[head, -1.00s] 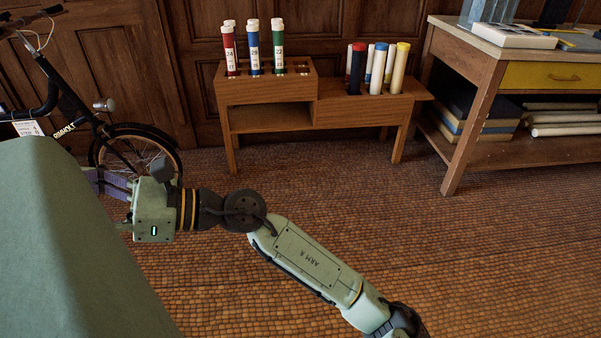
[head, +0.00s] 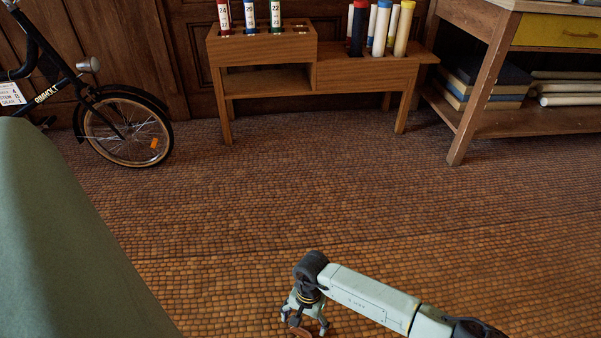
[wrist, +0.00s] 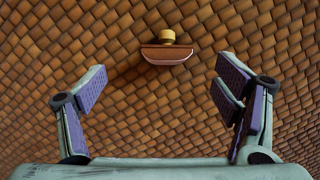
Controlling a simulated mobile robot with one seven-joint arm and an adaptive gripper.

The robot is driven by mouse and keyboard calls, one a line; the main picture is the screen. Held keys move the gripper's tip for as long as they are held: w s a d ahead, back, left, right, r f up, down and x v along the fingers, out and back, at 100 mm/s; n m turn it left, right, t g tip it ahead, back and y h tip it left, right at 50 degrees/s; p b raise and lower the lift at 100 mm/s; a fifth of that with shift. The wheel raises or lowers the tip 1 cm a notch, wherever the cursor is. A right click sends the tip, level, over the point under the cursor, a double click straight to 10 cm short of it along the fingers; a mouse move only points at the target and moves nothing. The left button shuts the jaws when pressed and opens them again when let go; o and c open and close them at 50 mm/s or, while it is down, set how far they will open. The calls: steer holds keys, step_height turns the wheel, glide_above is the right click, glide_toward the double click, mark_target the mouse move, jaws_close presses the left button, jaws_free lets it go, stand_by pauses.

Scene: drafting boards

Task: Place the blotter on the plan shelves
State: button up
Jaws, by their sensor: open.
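The blotter (wrist: 168,53) lies on the woven floor, a reddish-brown wooden piece with a curved edge and a brass-coloured knob. In the wrist view it is ahead of my open fingers, roughly centred between them and apart from both. My gripper (wrist: 165,95) is empty; in the head view my gripper (head: 305,325) points down near the bottom edge, with part of the blotter (head: 300,332) just below it. A low wooden stand (head: 262,52) and a worktable with a lower shelf (head: 540,123) stand at the back; I cannot tell which is the plan shelves.
Several coloured tubes (head: 380,28) stand upright in the stand. Books (head: 487,85) and pale rolls (head: 570,88) fill part of the worktable's shelf. A bicycle (head: 125,128) leans at the left; a green surface (head: 65,250) fills the lower left. The floor between is clear.

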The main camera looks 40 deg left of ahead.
mark_target(300, 334)
steer(key=f, duration=0.2)
steer(key=s+f+b, duration=0.1)
steer(key=f, duration=0.2)
steer(key=f+b, duration=0.1)
steer(key=f, duration=0.2)
steer(key=shift+s+a+f, duration=0.2)
steer(key=shift+s+a, duration=0.05)
steer(key=shift+c, duration=0.2)
steer(key=c, duration=1.3)
steer(key=shift+r, duration=0.15)
